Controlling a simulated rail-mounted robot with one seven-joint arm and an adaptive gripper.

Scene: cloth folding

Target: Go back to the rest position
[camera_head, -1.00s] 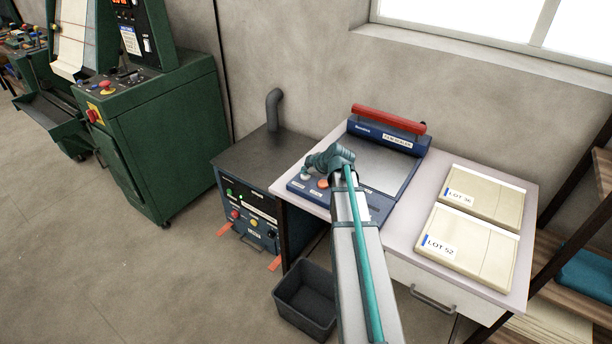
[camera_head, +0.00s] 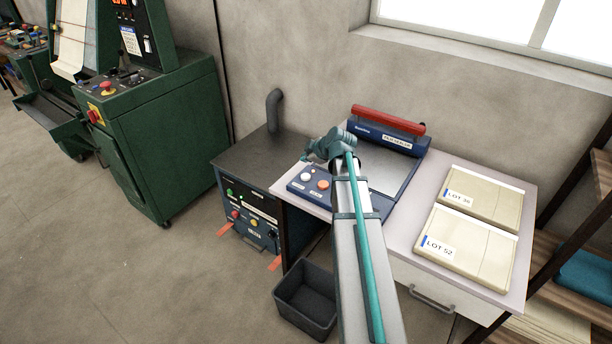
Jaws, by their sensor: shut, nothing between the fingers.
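My arm reaches up from the bottom of the view, and its teal end is over the left part of the blue machine (camera_head: 362,201) on the table. My gripper (camera_head: 306,157) is small in the picture, at the left of the arm's end. It is shut and empty. It is raised above and behind the machine's button panel, apart from the buttons. A white button (camera_head: 306,177) and an orange-red button (camera_head: 322,184) show uncovered on the panel. My arm hides part of the machine's plate.
Two cream packs labelled LOT 36 (camera_head: 484,195) and LOT 52 (camera_head: 464,243) lie on the table (camera_head: 403,236). The machine's red bar (camera_head: 388,120) is raised. A dark cabinet (camera_head: 249,210) with a pipe stands left. A black bin (camera_head: 306,299) is on the floor; a shelf (camera_head: 572,268) stands right.

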